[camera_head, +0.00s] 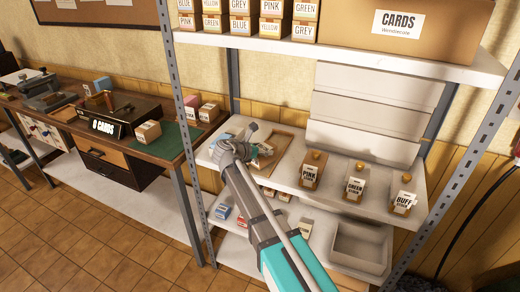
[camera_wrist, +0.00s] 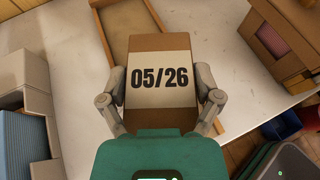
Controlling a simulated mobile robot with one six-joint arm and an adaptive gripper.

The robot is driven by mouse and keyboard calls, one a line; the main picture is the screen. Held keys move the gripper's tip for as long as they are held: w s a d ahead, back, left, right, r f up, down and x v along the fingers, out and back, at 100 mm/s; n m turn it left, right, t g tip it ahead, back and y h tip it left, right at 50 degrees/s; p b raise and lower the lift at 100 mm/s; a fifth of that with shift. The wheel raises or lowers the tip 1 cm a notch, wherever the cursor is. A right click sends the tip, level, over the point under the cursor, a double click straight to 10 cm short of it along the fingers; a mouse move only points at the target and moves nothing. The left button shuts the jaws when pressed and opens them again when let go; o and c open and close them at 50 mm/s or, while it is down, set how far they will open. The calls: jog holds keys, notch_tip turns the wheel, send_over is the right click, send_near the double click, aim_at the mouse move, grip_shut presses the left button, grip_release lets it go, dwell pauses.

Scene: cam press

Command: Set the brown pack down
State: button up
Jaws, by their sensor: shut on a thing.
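The brown pack (camera_wrist: 160,115) with a white label reading 05/26 is between the two fingers of my gripper (camera_wrist: 160,98) in the wrist view. My gripper is shut on it, one finger on each side. In the head view my gripper (camera_head: 243,146) is over the left part of the middle shelf, and the arm hides most of the pack. A shallow brown wooden tray (camera_wrist: 93,4) lies beyond and partly behind the pack in the wrist view; it also shows in the head view (camera_head: 291,137). I cannot tell whether the pack touches anything below.
White shelf surface (camera_wrist: 65,45) is clear beside the tray. Pink (camera_head: 311,173), green (camera_head: 355,187) and buff (camera_head: 404,200) stock holders stand to the right on the shelf. A rack post (camera_head: 184,120) stands left. A desk (camera_head: 165,145) with a green mat is farther left.

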jog(key=o, duration=1.1)
jog(key=shift+r, duration=0.1)
jog(key=shift+r+p, duration=0.15)
jog(key=shift+p, duration=0.2)
jog(key=p+v, duration=0.4)
jog(key=v, duration=0.8)
